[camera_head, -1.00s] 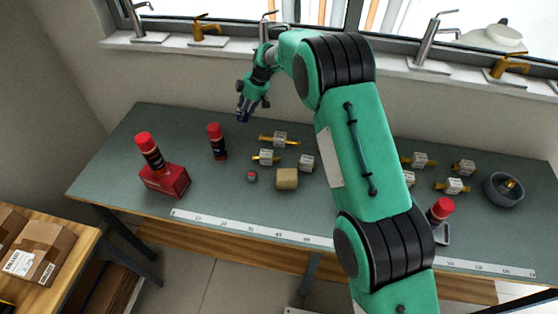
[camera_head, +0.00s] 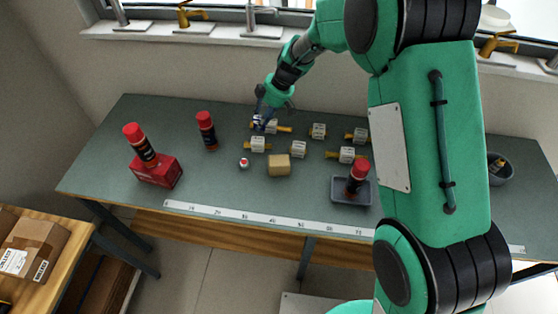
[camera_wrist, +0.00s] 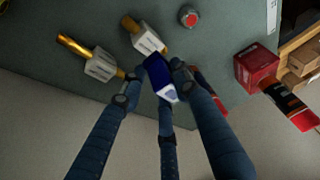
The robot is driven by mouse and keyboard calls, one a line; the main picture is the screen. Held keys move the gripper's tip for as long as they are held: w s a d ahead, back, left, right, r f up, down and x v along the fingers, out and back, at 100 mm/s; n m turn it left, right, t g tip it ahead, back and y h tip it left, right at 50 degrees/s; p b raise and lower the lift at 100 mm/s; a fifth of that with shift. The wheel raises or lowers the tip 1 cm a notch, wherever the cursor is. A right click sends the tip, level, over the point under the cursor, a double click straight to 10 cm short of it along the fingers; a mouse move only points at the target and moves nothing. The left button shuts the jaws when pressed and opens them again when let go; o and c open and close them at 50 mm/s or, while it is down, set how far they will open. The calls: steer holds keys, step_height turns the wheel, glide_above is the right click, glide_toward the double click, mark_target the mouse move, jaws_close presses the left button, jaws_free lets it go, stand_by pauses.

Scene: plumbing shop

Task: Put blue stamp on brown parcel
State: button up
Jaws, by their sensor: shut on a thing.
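My gripper (camera_head: 262,122) is over the back of the green-grey bench, near the brass-and-white valve fittings. In the wrist view, its fingers (camera_wrist: 155,82) are shut on a blue stamp (camera_wrist: 158,72), a dark blue block with a white end. The stamp is tilted, and the head view barely shows it. A brown parcel (camera_head: 38,246) with a white label lies on the wooden table at lower left, well away from my gripper. Brown boxes (camera_wrist: 303,58) also show at the right edge of the wrist view.
A tan block (camera_head: 279,165), a small red-topped item (camera_head: 244,163) and several fittings (camera_head: 298,149) occupy the middle. A grey tray (camera_head: 340,194) holds a red-capped can.

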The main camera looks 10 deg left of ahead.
glide_above(276, 158)
steer(key=s, duration=0.1)
steer(key=s+d+f, duration=0.1)
steer(key=s+d, duration=0.7)
steer(key=s, duration=0.5)
steer(key=shift+s+d+f+b, duration=0.15)
steer(key=shift+s+d+b, duration=0.1)
steer(key=shift+d+b, duration=0.15)
steer(key=shift+w, duration=0.15)
steer(key=w+a, duration=0.2)
steer(key=w, duration=0.2)
steer(key=w+a+f, duration=0.1)
steer(key=w+a, duration=0.1)
steer(key=w, duration=0.3)
steer(key=w+a, duration=0.3)
steer(key=w, duration=0.2)
steer(key=shift+w+f, duration=0.1)
steer(key=shift+f, duration=0.15)
steer(key=shift+f, duration=1.75)
steer(key=shift+f, duration=0.15)
